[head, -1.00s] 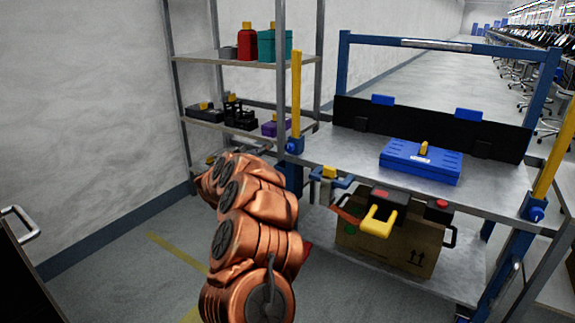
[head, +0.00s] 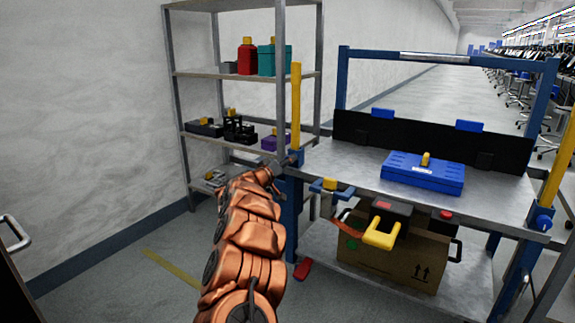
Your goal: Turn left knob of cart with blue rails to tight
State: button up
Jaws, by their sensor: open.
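The cart with blue rails (head: 344,85) stands at the right, with a grey metal top and yellow posts. The left yellow post (head: 296,105) rises from a blue clamp (head: 298,156) at the cart's left front corner. The left knob is at this clamp and is mostly hidden behind my gripper. My copper arm reaches up from the bottom, and my gripper (head: 287,164) is at the clamp, around or right beside the knob; I cannot tell whether it touches. It is open; its fingers are small and dark here. The right knob (head: 543,221) shows below the right yellow post.
A blue case (head: 422,173) lies on the cart top. A cardboard box (head: 395,262) sits below. A grey shelf (head: 180,72) stands behind left. Floor at left is clear.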

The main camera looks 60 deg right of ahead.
jog(key=shift+d, duration=0.6)
grip_shut()
jog(key=shift+r, duration=0.1)
